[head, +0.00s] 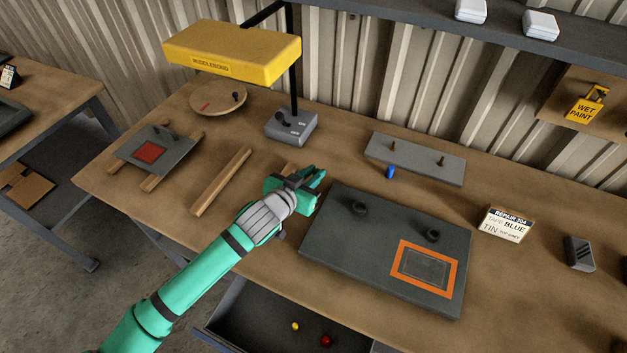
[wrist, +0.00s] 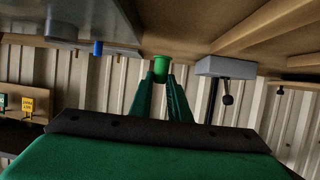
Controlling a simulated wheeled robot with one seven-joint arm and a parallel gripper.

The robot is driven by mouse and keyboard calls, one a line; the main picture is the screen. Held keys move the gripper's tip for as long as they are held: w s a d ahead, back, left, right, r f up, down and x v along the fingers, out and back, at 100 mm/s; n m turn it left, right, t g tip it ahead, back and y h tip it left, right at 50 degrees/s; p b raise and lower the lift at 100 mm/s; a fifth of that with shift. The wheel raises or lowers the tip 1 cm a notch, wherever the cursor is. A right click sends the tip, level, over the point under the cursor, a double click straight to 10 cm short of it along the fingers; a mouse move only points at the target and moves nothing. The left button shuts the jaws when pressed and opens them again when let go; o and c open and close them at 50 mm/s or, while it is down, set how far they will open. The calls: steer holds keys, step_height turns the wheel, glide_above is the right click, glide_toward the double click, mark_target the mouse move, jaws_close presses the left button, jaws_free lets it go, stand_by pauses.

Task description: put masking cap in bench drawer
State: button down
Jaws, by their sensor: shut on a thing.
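My gripper (head: 314,180) is over the bench, left of the large dark panel. In the wrist view, its green fingers (wrist: 160,80) are shut on a small green masking cap (wrist: 161,66) at their tips. In the head view this cap cannot be told apart from the green fingers. The bench drawer (head: 260,318) is open below the bench's front edge, at the bottom of the head view. A yellow cap (head: 295,326) and a red cap (head: 326,341) lie in it. A blue cap (head: 390,172) stands on the bench; it also shows in the wrist view (wrist: 98,47).
The dark panel (head: 340,246) with two black knobs and an orange-framed window lies right of my gripper. A grey plate (head: 415,160) with two pegs is behind. A yellow-hooded lamp (head: 232,55) stands at the back left. A wooden bar (head: 221,182) lies left of my arm.

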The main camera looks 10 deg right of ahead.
steer(key=shift+w+a+f, duration=0.15)
steer(key=shift+w+f, duration=0.45)
steer(key=shift+f, duration=0.15)
steer(key=shift+w+f, duration=0.1)
steer(key=shift+f, duration=1.6)
steer(key=c, duration=1.7)
jaws_free()
steer(key=shift+f, duration=0.1)
steer(key=shift+o, duration=0.2)
